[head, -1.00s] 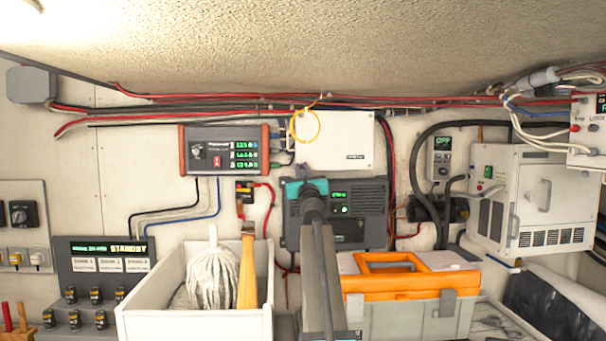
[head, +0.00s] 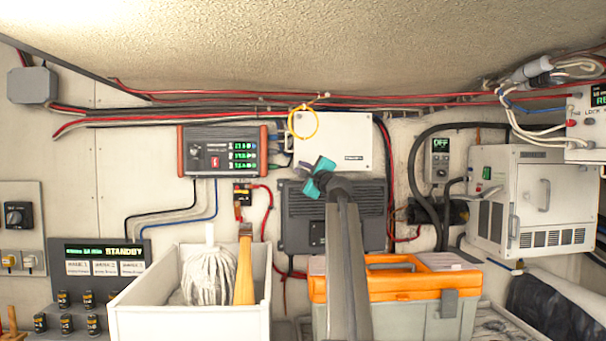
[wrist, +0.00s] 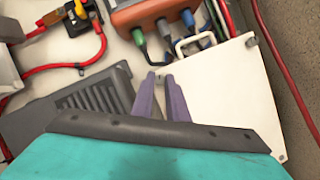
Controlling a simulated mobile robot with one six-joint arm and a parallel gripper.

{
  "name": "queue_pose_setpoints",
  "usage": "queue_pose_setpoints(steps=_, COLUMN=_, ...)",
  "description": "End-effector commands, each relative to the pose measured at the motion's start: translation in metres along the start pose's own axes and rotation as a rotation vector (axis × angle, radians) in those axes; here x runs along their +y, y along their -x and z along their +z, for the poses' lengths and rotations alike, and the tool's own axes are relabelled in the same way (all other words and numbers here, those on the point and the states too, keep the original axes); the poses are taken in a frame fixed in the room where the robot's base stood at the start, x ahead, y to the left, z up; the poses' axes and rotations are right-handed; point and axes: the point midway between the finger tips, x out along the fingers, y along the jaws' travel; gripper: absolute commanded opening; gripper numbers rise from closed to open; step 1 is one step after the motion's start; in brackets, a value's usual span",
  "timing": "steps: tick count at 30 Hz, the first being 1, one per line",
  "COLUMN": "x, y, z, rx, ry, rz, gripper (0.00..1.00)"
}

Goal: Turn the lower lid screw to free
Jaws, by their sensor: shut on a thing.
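The white box lid (head: 334,138) is on the wall; it also shows in the wrist view (wrist: 228,95). My gripper (wrist: 160,76) has its two purple fingers at the lid corner nearest the handle and the dark ribbed unit, the lower left corner in the head view. It is shut on the lower lid screw, which is mostly hidden between the fingertips. In the head view my teal gripper body (head: 318,178) is tilted in front of the lid's lower edge. Other corner screws show in the wrist view, one (wrist: 252,43) at the top and one (wrist: 283,157) at lower right.
A yellow ring (head: 303,122) hangs over the lid's upper left. The orange-sided charger (head: 222,150) with plugged cables is close on the left. The dark ribbed unit (head: 366,212) is below. A white bin (head: 190,318) and an orange-lidded toolbox (head: 393,318) stand in front.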

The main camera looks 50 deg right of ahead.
Motion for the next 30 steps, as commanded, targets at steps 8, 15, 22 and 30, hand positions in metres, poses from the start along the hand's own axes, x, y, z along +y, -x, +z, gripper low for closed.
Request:
queue_pose_setpoints(steps=8, x=-0.0007, y=-0.0008, z=-0.0017, rx=0.001, ry=0.179, rz=0.076, gripper=0.00)
queue_pose_setpoints(steps=15, x=-0.0017, y=-0.0004, z=-0.0010, rx=0.001, ry=0.251, rz=0.106, gripper=0.00)
queue_pose_setpoints(steps=22, x=-0.0020, y=-0.0003, z=-0.0006, rx=0.001, ry=0.266, rz=0.111, gripper=0.00)
queue_pose_setpoints(steps=30, x=-0.0023, y=-0.0004, z=-0.0004, rx=0.001, ry=0.264, rz=0.110, gripper=0.20)
